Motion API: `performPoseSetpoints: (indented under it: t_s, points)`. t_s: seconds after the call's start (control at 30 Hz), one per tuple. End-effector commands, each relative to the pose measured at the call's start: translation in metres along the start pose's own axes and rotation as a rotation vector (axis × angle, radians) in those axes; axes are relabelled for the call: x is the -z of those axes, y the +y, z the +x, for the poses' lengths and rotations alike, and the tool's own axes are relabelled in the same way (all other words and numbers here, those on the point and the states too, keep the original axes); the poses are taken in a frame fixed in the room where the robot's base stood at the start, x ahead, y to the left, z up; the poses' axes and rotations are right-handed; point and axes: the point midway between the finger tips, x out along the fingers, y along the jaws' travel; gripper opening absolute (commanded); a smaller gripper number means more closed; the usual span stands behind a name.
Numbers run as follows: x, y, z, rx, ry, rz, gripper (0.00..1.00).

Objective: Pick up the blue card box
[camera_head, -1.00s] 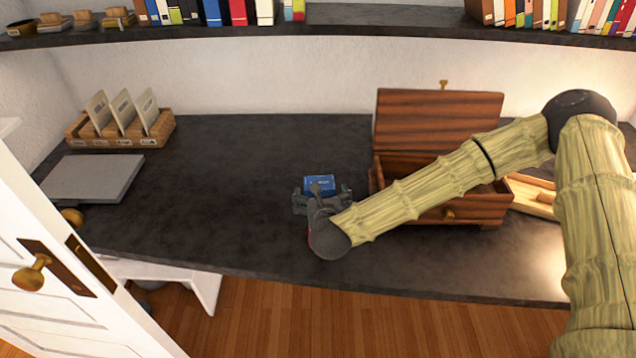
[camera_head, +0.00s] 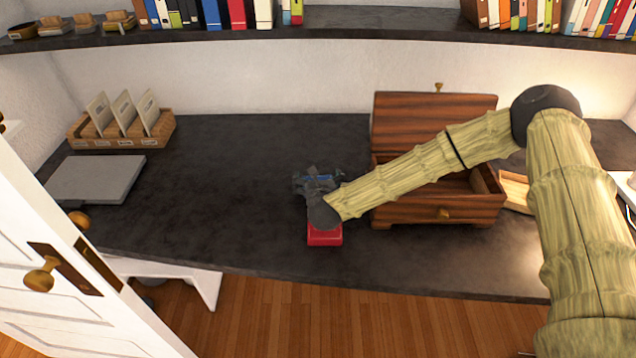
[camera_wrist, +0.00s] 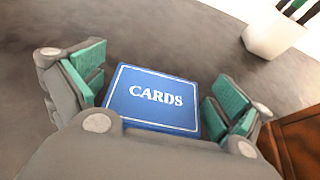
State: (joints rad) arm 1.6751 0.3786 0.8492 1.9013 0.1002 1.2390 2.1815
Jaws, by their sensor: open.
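The blue card box (camera_wrist: 155,98), marked CARDS, lies on the dark desktop. In the wrist view it sits between the two green-padded fingers of my gripper (camera_wrist: 155,95), with a small gap on each side. In the head view my gripper (camera_head: 318,181) is over the box and hides most of it; only bits of the blue box (camera_head: 318,177) show. The fingers are open. The lower edge of the box is hidden by the gripper body in the wrist view.
A red box (camera_head: 324,235) lies on the desk just in front of my gripper. An open wooden chest (camera_head: 440,212) stands to the right, close by. A grey slab (camera_head: 95,180) and a wooden card holder (camera_head: 120,140) are at left. The desk between is clear.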

Motion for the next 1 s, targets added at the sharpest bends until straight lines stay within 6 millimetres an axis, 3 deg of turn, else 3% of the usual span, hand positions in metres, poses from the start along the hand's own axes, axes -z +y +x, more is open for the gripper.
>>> performPoseSetpoints:
  t_s: [0.33, 0.6, 1.0]
  points:
    - [0.0005, 0.0002, 0.0078, -0.001, 0.000, 0.000, 1.00]
    - [0.0005, 0.0001, 0.0077, 0.000, 0.000, 0.000, 0.55]
    - [-0.0004, -0.0001, 0.0074, 0.000, 0.000, 0.000, 0.54]
